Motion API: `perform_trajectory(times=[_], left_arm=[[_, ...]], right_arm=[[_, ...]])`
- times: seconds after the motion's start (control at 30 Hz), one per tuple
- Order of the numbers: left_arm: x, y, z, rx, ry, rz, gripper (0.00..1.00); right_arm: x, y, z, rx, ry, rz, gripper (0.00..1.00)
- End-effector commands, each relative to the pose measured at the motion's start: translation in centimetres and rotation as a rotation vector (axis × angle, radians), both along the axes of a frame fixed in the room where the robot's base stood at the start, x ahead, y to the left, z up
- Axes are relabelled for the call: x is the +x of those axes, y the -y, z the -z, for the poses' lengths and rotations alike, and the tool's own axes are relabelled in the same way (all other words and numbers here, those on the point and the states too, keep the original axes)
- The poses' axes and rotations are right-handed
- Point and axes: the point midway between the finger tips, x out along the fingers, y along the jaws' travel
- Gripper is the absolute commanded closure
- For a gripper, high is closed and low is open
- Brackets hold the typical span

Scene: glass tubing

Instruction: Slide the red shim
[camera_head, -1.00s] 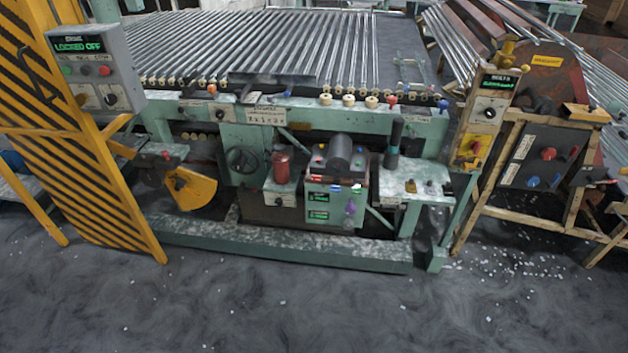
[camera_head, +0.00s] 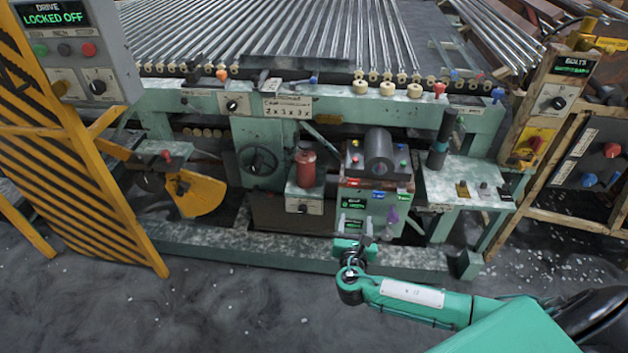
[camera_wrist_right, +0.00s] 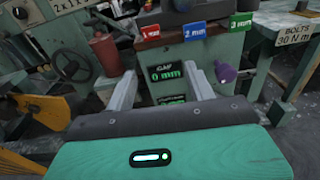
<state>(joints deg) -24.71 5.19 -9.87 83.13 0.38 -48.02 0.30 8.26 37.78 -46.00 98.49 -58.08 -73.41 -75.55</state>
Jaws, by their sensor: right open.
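The red shim (camera_head: 352,182), a small tab marked 1 mm, is at the left of the top front edge of a green box (camera_head: 372,209). It also shows in the right wrist view (camera_wrist_right: 151,32). A blue tab (camera_wrist_right: 194,31) marked 2 mm and a green tab (camera_wrist_right: 241,21) marked 3 mm sit to its right. My right gripper (camera_head: 354,222) is open and empty in front of the box, below the tabs. In the wrist view its two fingers (camera_wrist_right: 161,82) point at the box front, apart from the red shim. My left gripper is not in view.
A GAP display (camera_wrist_right: 165,73) reads 0 mm. A purple knob (camera_head: 392,215) sticks out right of the fingers. A dark roller (camera_head: 379,152) stands on the box. A red cylinder (camera_head: 305,168) is to the left, a green side table (camera_head: 470,186) to the right. Floor in front is clear.

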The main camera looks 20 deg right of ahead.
Motion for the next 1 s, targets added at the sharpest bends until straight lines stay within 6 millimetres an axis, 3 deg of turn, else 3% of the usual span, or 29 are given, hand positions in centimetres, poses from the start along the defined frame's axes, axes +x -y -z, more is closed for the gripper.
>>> perform_trajectory(times=[0.1,0.27,0.7,1.0], left_arm=[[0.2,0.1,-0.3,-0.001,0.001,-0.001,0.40],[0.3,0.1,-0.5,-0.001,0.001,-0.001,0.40],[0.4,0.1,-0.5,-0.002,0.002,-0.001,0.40],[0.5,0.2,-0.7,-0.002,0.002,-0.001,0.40]], right_arm=[[0.0,-0.2,-1.7,-0.059,0.024,-0.006,0.45],[1.2,0.6,-2.0,-0.069,0.026,-0.003,0.45],[8.9,5.2,-1.8,-0.065,0.025,-0.002,0.45],[11.5,6.8,-1.8,-0.061,0.023,-0.004,0.45]])
